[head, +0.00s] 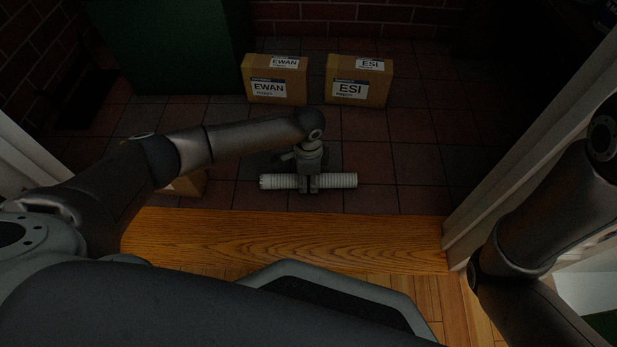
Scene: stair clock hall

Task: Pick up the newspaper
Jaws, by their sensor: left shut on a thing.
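The newspaper (337,181) is a pale rolled-up cylinder lying crosswise, low over the dark tiled floor just past the wooden threshold. My left gripper (309,186) points down and is shut on the newspaper around its middle; both ends stick out to the sides. I cannot tell whether the roll touches the tiles. My right arm comes in along the right side, but its gripper is out of view.
Two cardboard boxes, labelled EWAN (270,90) and ESI (358,92), stand beyond the newspaper. Another box (187,184) is partly hidden behind my left arm. The wooden threshold (290,237) lies nearer, with a white door frame (515,165) at right. A green block (165,45) stands back left.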

